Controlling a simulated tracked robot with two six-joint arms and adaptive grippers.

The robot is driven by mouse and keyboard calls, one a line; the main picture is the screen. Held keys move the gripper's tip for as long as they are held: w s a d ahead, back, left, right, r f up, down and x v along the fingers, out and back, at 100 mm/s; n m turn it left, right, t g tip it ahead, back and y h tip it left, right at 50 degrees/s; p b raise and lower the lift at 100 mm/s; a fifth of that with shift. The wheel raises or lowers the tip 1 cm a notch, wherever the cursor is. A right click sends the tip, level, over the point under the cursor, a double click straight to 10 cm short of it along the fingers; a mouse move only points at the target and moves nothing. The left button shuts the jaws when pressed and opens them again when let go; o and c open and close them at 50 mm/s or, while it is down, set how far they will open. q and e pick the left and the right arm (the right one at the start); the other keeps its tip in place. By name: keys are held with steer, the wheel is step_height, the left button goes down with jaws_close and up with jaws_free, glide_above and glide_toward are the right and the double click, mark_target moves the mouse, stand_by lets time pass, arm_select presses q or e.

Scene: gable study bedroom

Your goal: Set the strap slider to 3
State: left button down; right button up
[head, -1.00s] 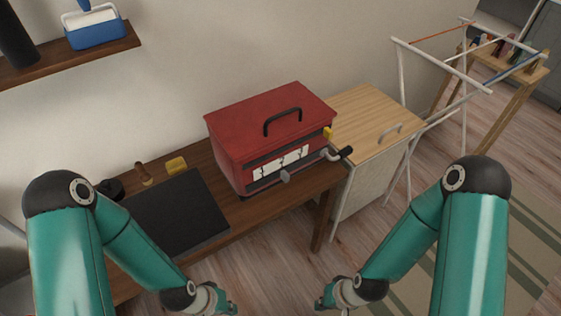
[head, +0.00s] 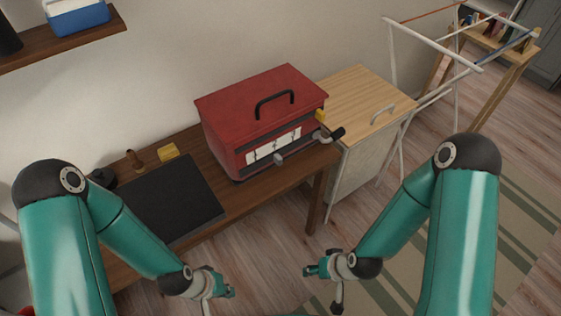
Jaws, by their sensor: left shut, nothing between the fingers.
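A red box (head: 235,108) with a black top handle stands on the wooden bench. Its front has a white panel (head: 272,146) with dark vertical marks. A grey knob (head: 279,159) sticks out below the panel. A crank with a black grip (head: 337,134) and a yellow piece (head: 320,115) are at its right end. I cannot tell which part is the strap slider, and no numbers are readable. My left gripper (head: 229,292) is shut and empty, in front of the bench. My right gripper (head: 309,270) is to its right, apart from the box; its finger opening is unclear.
A black mat (head: 170,203), a yellow block (head: 169,151) and a brown peg (head: 133,159) are on the bench (head: 235,195). Open floor lies before the bench.

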mark_target(281, 161)
steer(key=w+r+n+t+y+b, duration=0.25)
steer(key=w+r+t+b, duration=0.35)
steer(key=w, duration=0.3)
steer(key=w+r+n+t+y+b, duration=0.2)
steer(key=w+r+n+t+b, duration=0.2)
steer(key=w+t+b, duration=0.3)
steer(key=shift+n+y, duration=0.25)
steer(key=shift+n, duration=0.1)
steer(key=b+x, duration=0.1)
steer(key=x, duration=0.5)
steer(key=d+b+x, duration=0.1)
steer(key=b+x, duration=0.1)
steer(key=x, duration=0.4)
steer(key=w+b+x, duration=0.1)
steer(key=x, duration=0.5)
steer(key=shift+d+f, duration=0.35)
jaws_close()
